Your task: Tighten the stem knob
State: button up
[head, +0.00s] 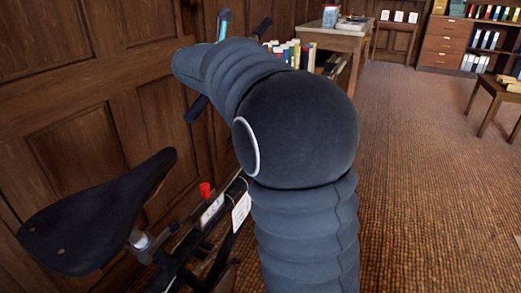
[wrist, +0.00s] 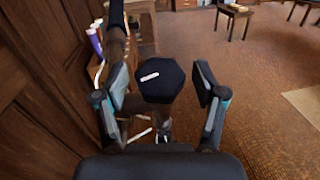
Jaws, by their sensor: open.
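The stem knob (wrist: 161,82) is dark and many-sided, with a white mark on its top face, in the middle of the wrist view. My gripper (wrist: 162,75) is open, one finger left and one right of the knob in that view. A gap shows on each side, so neither finger seems to touch it. How deep the fingers reach beside it I cannot tell. In the head view my arm hides the knob, and only a teal-edged part of my gripper (head: 223,24) shows past the arm. A dark handlebar (wrist: 117,17) runs up the left of the wrist view.
The bicycle's black saddle (head: 95,215) and a small red piece (head: 205,191) on its frame are at lower left. A panelled wooden wall (head: 120,85) stands close on the left. A table (head: 335,38) and books are behind. Open carpet (head: 430,170) lies to the right.

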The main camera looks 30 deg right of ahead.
jog(key=shift+f+n+t+y+b, duration=0.15)
jog(key=shift+n+t+y+b, duration=0.15)
jog(key=shift+n+t, duration=0.1)
jog(key=v, duration=1.4)
jog(key=s+d+f+m+g+y+p, duration=0.2)
jog(key=s+f+m+g+y, duration=0.2)
jog(key=s+f+m+y, duration=0.3)
jog(key=shift+s+f+m, duration=2.4)
jog(key=shift+s+f, duration=1.05)
jog(key=shift+s, duration=1.5)
